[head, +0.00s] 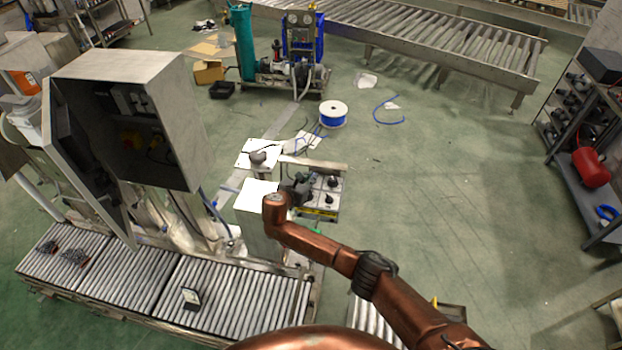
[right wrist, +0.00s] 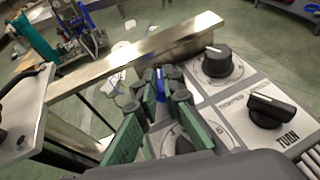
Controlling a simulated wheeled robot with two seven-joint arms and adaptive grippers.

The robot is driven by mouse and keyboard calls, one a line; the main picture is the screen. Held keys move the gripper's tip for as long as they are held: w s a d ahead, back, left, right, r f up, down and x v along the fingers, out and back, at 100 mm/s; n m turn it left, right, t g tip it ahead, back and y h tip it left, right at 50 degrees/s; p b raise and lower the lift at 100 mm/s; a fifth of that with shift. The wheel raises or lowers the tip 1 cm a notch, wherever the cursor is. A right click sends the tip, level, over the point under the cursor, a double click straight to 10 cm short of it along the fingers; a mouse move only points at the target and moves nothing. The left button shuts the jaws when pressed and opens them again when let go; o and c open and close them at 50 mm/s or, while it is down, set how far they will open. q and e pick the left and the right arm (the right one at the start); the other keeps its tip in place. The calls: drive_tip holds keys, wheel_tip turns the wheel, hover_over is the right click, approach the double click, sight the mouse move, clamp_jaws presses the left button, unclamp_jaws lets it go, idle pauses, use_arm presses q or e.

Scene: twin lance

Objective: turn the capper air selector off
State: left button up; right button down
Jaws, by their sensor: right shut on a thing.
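A grey control panel (head: 325,190) with black rotary knobs stands past the roller conveyor in the head view. My right gripper (head: 288,196), at the end of my copper arm, is at the panel's left side. In the right wrist view, my right gripper (right wrist: 172,108) has its green-padded fingers closed around a black knob (right wrist: 185,144) over a round dial, mostly hidden by the fingers. Two more black knobs show beside it, a far one (right wrist: 216,62) and a right one (right wrist: 268,108) near the word TURN. I cannot tell which label names the capper air selector. My left gripper is out of view.
A metal bar (right wrist: 140,55) runs just behind the fingers. A white-topped box (head: 258,193) stands left of the panel. An open grey cabinet (head: 130,80) stands farther left above the roller conveyor (head: 235,295). The floor right of the panel is clear.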

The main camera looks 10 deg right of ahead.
idle(0.3)
drive_tip(key=c, duration=2.1)
unclamp_jaws()
drive_tip(key=v, duration=1.2)
drive_tip(key=shift+r, duration=0.1)
drive_tip(key=shift+w, duration=0.1)
